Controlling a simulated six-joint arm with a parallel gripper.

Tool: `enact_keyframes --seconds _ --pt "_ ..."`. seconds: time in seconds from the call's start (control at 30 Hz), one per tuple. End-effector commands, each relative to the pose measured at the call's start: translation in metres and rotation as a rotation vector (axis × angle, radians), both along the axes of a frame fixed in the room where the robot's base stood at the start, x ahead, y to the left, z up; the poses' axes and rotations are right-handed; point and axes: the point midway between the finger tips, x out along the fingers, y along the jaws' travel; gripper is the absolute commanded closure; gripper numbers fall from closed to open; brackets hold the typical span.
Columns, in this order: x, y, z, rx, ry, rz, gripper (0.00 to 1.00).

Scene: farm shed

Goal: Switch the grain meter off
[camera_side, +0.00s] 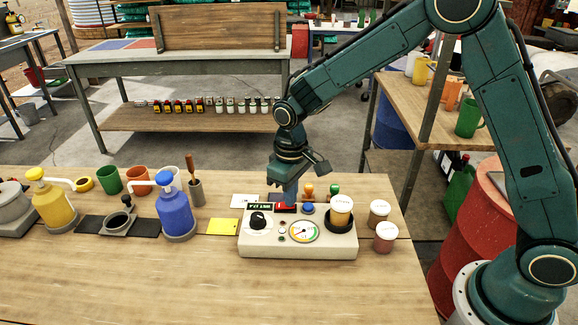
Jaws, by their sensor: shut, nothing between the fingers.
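The grain meter (274,249) is a pale box on the wooden table, right of centre. Its top face carries a black knob (258,221), a small dark display, a red switch (284,208), a blue button (308,208) and a round dial gauge (303,231). A jar with yellowish contents and a white lid (341,210) stands in a dark ring at its right end. My gripper (290,200) points down over the back of the meter, shut and empty. Its fingertips are at or just above the red switch; contact cannot be told, and they partly hide that area.
Two small lidded jars (385,237) stand right of the meter. A yellow card (222,226) lies to its left, then a blue pump bottle (175,210) and a yellow one (53,205). Small orange and green items stand just behind the meter. The table's front is clear.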

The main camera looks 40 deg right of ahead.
Motion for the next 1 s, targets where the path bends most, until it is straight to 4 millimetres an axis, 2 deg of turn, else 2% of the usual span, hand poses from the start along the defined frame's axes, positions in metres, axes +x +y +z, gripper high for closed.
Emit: enact_keyframes --seconds 0.53,1.0 --pt "0.0 0.0 -0.004 0.0 0.0 0.001 1.0" --pt "0.0 0.0 0.021 0.001 -0.002 0.0 1.0"
